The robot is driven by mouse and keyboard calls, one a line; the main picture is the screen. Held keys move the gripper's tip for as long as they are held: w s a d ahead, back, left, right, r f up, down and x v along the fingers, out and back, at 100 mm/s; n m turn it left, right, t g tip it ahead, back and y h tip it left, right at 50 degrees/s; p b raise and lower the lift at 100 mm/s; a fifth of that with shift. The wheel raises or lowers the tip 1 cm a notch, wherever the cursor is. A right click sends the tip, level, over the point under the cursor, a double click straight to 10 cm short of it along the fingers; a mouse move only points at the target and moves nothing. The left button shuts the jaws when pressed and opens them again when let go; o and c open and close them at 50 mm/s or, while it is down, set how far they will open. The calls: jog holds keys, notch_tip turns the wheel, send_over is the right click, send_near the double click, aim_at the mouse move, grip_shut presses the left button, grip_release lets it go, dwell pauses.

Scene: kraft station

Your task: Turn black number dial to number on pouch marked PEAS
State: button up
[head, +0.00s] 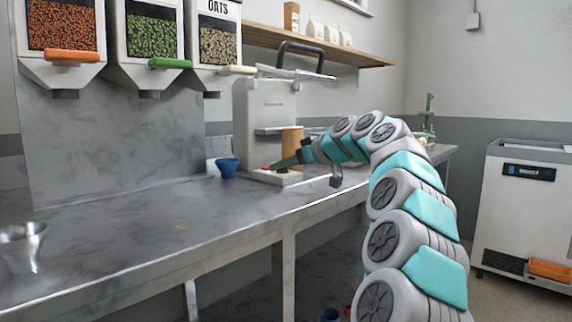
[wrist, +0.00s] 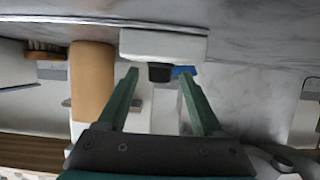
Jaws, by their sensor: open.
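The black dial (wrist: 160,72) sits on the front of a white machine base (wrist: 163,45), which also shows in the head view (head: 276,178). No number on the dial is legible. My gripper (wrist: 159,77) is open, with its green fingertips on either side of the dial; I cannot tell if they touch it. In the head view my gripper (head: 275,166) is low in front of the machine (head: 262,104) and hides the dial. A plain brown pouch-like object (wrist: 92,85) stands at the machine and also shows in the head view (head: 292,139). No PEAS marking or number is readable.
A blue cup (head: 228,168) stands just left of the machine base. A metal cup (head: 22,247) is at the near left of the counter (head: 130,225). Dispensers (head: 150,45) hang above. The middle of the counter is clear. A shelf (head: 320,45) holds several packages.

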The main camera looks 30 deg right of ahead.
jog(key=shift+w, duration=0.1)
grip_shut()
dwell(0.5)
